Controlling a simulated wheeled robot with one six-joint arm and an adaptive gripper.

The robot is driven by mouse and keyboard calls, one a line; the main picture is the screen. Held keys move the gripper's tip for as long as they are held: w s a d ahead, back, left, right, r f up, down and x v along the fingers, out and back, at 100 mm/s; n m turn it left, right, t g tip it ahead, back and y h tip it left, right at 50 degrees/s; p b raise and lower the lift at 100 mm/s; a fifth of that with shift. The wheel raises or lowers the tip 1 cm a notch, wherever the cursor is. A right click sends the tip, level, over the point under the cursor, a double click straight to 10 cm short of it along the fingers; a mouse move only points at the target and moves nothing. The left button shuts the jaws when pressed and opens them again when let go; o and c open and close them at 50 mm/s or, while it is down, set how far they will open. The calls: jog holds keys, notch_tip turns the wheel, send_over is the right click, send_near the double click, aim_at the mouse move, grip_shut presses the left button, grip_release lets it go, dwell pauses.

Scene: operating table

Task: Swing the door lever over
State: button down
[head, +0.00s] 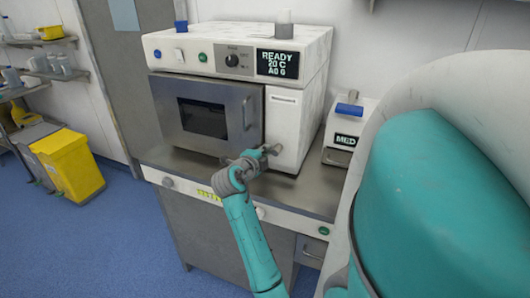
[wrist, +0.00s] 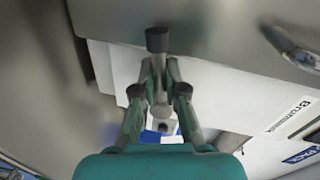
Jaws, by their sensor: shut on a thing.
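The door lever shows in the wrist view as a dark knob end (wrist: 157,40), with the rest of it hidden between my fingers. It belongs to the white benchtop unit (head: 285,125), whose grey door (head: 170,120) has a dark window and looks closed. My gripper (head: 268,152) is at the lower right corner of that door, in front of the white side panel. In the wrist view my gripper (wrist: 157,66) has its fingers closed together on the lever just below the knob. In the head view the gripper hides most of the lever.
A silver vertical door handle (head: 248,113) stands just above and left of my gripper. A smaller white device (head: 345,138) marked MED sits to the right on the metal counter (head: 310,190). A yellow bin (head: 70,165) stands on the blue floor at left.

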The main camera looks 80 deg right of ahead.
jog(key=c, duration=1.2)
grip_release()
jog(key=v, duration=1.2)
